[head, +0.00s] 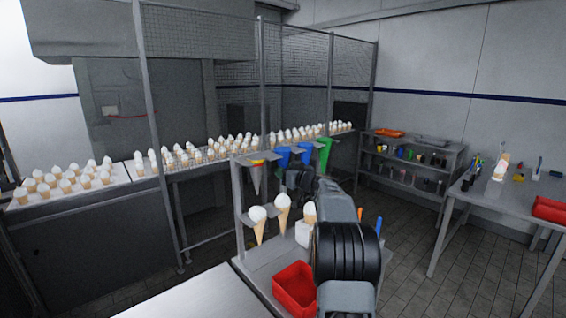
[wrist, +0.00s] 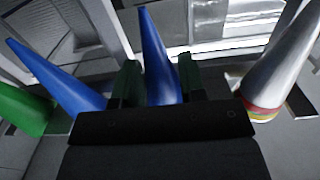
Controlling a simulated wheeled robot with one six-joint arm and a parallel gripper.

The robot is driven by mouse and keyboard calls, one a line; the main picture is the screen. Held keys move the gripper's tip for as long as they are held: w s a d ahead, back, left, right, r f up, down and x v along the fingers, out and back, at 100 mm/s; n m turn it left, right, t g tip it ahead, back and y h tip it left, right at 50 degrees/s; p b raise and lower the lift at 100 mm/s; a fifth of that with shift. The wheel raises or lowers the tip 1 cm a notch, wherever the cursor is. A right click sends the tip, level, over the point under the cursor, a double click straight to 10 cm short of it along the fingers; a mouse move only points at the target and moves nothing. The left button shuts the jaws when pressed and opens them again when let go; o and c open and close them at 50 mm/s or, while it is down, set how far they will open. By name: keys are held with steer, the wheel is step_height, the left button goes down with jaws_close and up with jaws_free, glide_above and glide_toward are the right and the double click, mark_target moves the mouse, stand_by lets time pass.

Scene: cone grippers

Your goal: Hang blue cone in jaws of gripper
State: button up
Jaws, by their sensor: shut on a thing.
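A blue cone (wrist: 158,55) stands between the two fingers of my gripper (wrist: 158,85) in the wrist view, and the fingers are shut on it. In the head view this appears to be the left blue cone (head: 283,156), in line with the others at the rack's upper bar. A second blue cone (wrist: 55,80) is to the left in the wrist view, apart from my fingers; it is the right blue one in the head view (head: 304,151). My gripper (head: 290,174) is partly hidden by my arm in the head view.
A silver cone (wrist: 285,60) with a red and yellow band and a green cone (wrist: 25,112) flank the blue ones. Ice-cream cones (head: 257,222) hang on the lower rack bar near my arm. A red bin (head: 294,287) sits below.

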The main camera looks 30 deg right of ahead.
steer(key=shift+r, duration=0.3)
steer(key=shift+s+b, duration=0.1)
steer(key=shift+b, duration=0.2)
steer(key=s+d+b, duration=0.1)
steer(key=s+b, duration=0.7)
stand_by(0.9)
steer(key=shift+s+d, duration=0.1)
steer(key=shift+s, duration=0.05)
stand_by(0.5)
